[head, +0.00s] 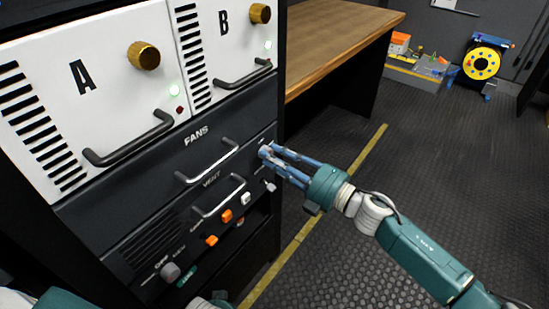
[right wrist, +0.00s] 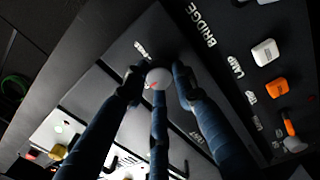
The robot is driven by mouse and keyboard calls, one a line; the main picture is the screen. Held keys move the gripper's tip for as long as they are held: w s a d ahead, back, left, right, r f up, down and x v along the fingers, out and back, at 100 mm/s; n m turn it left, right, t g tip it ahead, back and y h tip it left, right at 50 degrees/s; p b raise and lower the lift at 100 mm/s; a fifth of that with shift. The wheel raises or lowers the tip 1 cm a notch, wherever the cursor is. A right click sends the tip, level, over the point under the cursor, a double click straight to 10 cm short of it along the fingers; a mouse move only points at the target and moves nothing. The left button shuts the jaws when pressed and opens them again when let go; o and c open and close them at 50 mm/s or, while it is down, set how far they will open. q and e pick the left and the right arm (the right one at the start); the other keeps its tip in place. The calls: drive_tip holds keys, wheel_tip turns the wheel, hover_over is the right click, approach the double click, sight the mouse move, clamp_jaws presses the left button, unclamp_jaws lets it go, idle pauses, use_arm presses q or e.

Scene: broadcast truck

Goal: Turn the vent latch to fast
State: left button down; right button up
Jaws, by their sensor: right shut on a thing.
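The vent latch shows in the right wrist view as a round pale knob (right wrist: 158,78) with a small red mark. It sits on the dark panel between my fingers. My right gripper (head: 267,152) is at the right end of the dark panel marked FANS and VENT (head: 228,152). In the right wrist view my right gripper (right wrist: 157,82) is shut on the knob, with its fingers around it. In the head view the fingers hide the knob. The latch's exact setting cannot be read. My left gripper's fingers are not in view.
White units A (head: 105,100) and B (head: 225,40) with brass knobs stand above. Handles (head: 205,160) stick out left of my gripper. A lower panel has orange and white switches (head: 227,215) and a grey knob (head: 170,271).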

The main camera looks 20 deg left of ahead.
drive_tip(key=shift+f, duration=0.1)
idle(0.3)
drive_tip(key=o, duration=1.2)
drive_tip(key=shift+c, duration=0.2)
drive_tip(key=v, duration=1.2)
